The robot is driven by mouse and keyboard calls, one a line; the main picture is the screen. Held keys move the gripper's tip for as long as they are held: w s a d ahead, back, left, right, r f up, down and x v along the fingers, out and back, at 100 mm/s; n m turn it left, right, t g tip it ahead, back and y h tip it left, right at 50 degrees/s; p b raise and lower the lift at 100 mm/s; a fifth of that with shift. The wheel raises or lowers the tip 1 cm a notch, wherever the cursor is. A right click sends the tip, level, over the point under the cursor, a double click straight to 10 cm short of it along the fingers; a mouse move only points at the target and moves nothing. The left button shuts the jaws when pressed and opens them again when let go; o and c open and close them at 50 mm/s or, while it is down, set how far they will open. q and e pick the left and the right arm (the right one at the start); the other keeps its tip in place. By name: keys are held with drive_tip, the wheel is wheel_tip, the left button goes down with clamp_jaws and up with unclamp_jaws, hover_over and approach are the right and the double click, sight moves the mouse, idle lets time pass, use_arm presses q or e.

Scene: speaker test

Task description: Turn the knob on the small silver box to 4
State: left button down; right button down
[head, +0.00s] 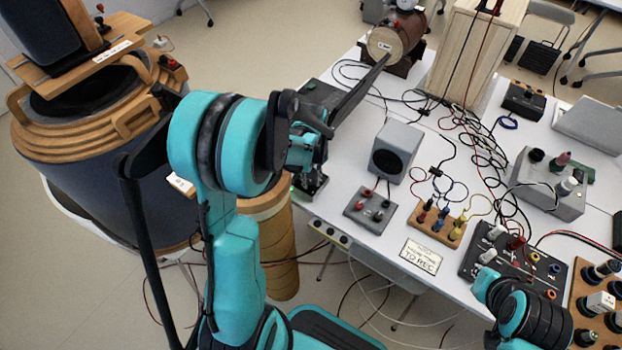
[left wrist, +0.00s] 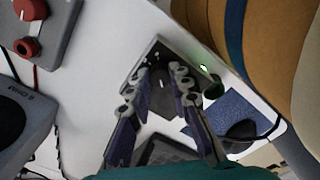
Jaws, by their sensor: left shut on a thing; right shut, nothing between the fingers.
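The small silver box (left wrist: 163,52) is in the middle of the left wrist view, partly hidden by my left gripper (left wrist: 162,80). Its dark knob (left wrist: 161,96) shows between the two fingers, which are shut on it. The scale and pointer are too small and covered to read. In the head view the box (head: 313,186) sits at the table's left edge, mostly hidden under my left gripper (head: 305,160). My right arm enters at the lower right of the head view; its gripper is not visible.
A grey speaker (head: 397,151) stands right of the box, with a grey terminal box (head: 370,210) in front of it. A wooden terminal block (head: 437,221) and tangled cables lie further right. A big wooden barrel-like device (head: 95,140) stands left of the table.

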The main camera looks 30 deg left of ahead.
sight(311, 182)
use_arm(q)
drive_tip(key=c, duration=1.4)
unclamp_jaws()
drive_tip(key=shift+o, duration=0.2)
drive_tip(key=shift+r, duration=0.15)
wheel_tip(311, 182, up, 12)
